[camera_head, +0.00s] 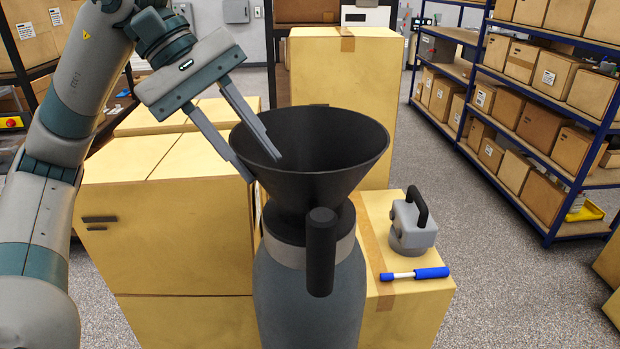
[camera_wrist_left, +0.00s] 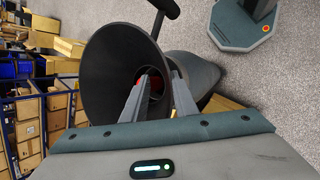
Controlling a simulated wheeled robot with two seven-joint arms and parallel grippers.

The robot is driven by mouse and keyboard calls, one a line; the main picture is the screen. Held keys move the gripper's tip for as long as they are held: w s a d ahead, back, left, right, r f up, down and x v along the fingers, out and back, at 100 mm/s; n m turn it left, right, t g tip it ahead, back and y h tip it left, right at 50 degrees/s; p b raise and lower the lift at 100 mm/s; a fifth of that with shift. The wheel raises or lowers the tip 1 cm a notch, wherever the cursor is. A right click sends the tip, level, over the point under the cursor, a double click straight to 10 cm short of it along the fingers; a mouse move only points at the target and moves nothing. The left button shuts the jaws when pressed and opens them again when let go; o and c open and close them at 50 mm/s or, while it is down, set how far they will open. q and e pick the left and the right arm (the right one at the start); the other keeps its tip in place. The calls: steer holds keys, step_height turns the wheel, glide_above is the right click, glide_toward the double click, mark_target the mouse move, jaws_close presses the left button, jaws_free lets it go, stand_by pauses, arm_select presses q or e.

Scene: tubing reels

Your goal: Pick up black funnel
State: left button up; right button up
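The black funnel (camera_head: 350,150) is a wide cone, mouth up, seated on top of a grey jug-like container (camera_head: 310,300). A black handle (camera_head: 321,250) shows in front of the funnel's narrow part. My left gripper (camera_head: 264,168) is open at the funnel's left rim. One finger reaches inside the cone and the other is outside, with the wall between them and a gap left. In the left wrist view, the funnel (camera_wrist_left: 115,70) is seen into its mouth, with the fingers (camera_wrist_left: 160,78) spread over the rim. My right gripper is out of view.
A large carton (camera_head: 340,75) stands behind the funnel, and more cartons (camera_head: 160,235) stand at the left. A grey handled tool (camera_head: 412,232) and a blue-handled tool (camera_head: 415,274) lie on a carton at the right. Shelves (camera_head: 530,110) stand far right, beyond open floor.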

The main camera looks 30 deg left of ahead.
mark_target(290, 210)
arm_select(q)
steer(key=shift+w+d+f+p, duration=0.1)
steer(key=shift+d+f+p, duration=0.15)
steer(key=shift+f+p, duration=0.65)
steer(key=shift+p+x, duration=0.3)
steer(key=shift+x, duration=0.7)
steer(key=shift+d+f, duration=0.2)
steer(key=shift+f, duration=0.5)
steer(key=shift+c, duration=0.2)
jaws_close()
